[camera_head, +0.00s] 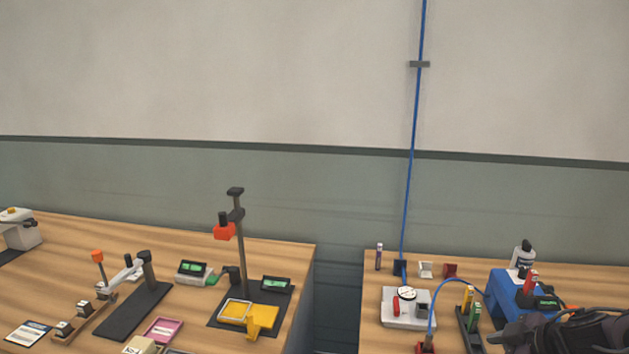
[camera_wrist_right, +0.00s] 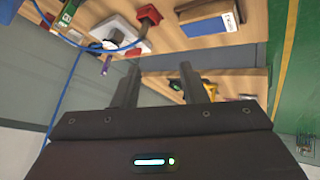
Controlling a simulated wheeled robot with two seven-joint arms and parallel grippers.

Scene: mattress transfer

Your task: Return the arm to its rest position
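My right arm comes in at the lower right of the head view, with its dark right gripper (camera_head: 512,334) low over the right bench (camera_head: 378,335), close to the blue device. In the right wrist view the right gripper (camera_wrist_right: 160,72) has its two dark fingers apart, with nothing between them. My left arm and gripper are not in view.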

